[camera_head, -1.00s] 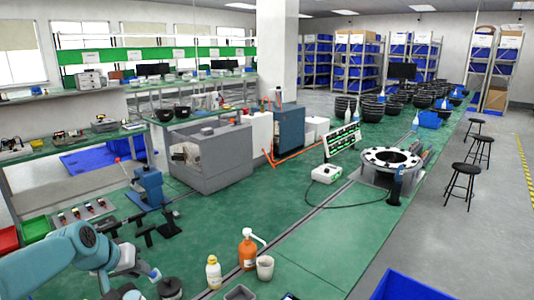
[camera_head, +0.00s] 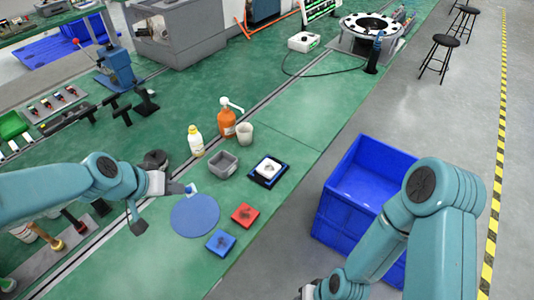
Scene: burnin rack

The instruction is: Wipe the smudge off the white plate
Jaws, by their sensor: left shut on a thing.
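The white plate (camera_head: 268,168) lies on a dark, blue-edged base on the green bench, right of centre. A faint grey mark seems to show on it, too small to make out. My left gripper (camera_head: 180,189) is shut on a small white and light-blue piece (camera_head: 191,188), probably a wiping pad. It holds this near the upper left edge of a round blue mat (camera_head: 195,214), well left of the plate. Whether the piece touches the mat, I cannot tell. My right arm comes in at the lower right; its gripper fingers are not visible.
A grey box (camera_head: 223,164), orange pump bottle (camera_head: 227,122), yellow-white bottle (camera_head: 196,140) and beige cup (camera_head: 244,133) stand behind the mat. A red square (camera_head: 245,215) and blue square (camera_head: 221,242) lie right of it. A blue crate (camera_head: 340,215) stands beyond the bench edge.

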